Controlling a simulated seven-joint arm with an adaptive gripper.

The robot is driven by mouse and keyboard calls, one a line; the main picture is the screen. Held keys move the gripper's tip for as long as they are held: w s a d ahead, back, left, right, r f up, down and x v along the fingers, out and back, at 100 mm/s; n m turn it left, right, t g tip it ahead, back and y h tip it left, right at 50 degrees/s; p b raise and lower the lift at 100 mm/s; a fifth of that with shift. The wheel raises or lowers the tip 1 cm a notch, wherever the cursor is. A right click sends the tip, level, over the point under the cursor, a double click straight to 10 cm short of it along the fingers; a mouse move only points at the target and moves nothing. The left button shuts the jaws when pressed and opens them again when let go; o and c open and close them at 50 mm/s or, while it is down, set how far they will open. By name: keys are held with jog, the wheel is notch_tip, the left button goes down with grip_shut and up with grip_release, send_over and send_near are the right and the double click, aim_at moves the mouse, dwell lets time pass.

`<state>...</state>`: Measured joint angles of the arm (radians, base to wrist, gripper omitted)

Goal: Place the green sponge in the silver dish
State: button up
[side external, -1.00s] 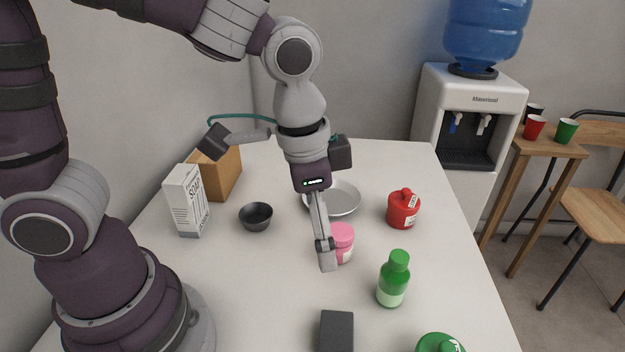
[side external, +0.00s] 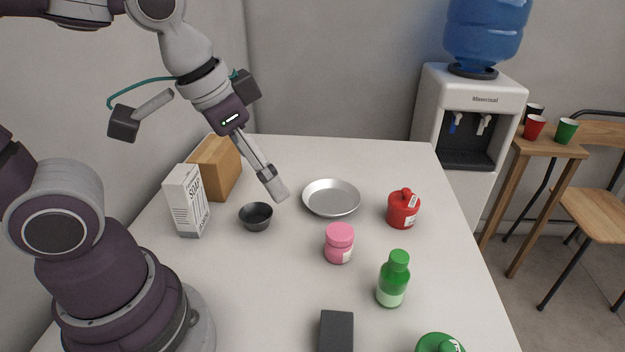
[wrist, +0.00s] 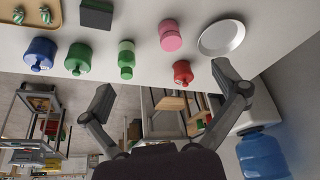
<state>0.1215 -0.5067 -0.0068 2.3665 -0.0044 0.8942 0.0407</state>
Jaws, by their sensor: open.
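The silver dish (side external: 331,211) lies on the white counter behind the pink jar; it also shows in the wrist view at the upper right (wrist: 222,37). A dark grey block (side external: 337,328) at the front of the counter appears to be the sponge. In the wrist view this block shows a dark face and a green edge (wrist: 97,14). My gripper (side external: 278,192) is open and empty, above the counter between the black bowl and the dish. In the wrist view its fingers (wrist: 165,92) are spread wide with nothing between them.
A pink jar (side external: 339,244), red jar (side external: 403,210) and green bottle (side external: 393,282) stand on the right. A black bowl (side external: 256,218), soap box (side external: 187,203) and brown box (side external: 216,167) are on the left. A tray (wrist: 32,20) shows in the wrist view.

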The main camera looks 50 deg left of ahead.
jog(key=w+d+f+m+g, duration=0.3)
jog(key=d+f+m, duration=0.1)
jog(key=d, duration=0.2)
jog(key=m+g, duration=0.1)
jog(key=m, duration=0.2)
send_over(337, 330)
notch_tip(337, 330, down, 5)
notch_tip(337, 330, down, 11)
jog(key=shift+f, duration=0.1)
jog(key=c, duration=1.1)
jog(key=shift+r, duration=0.2)
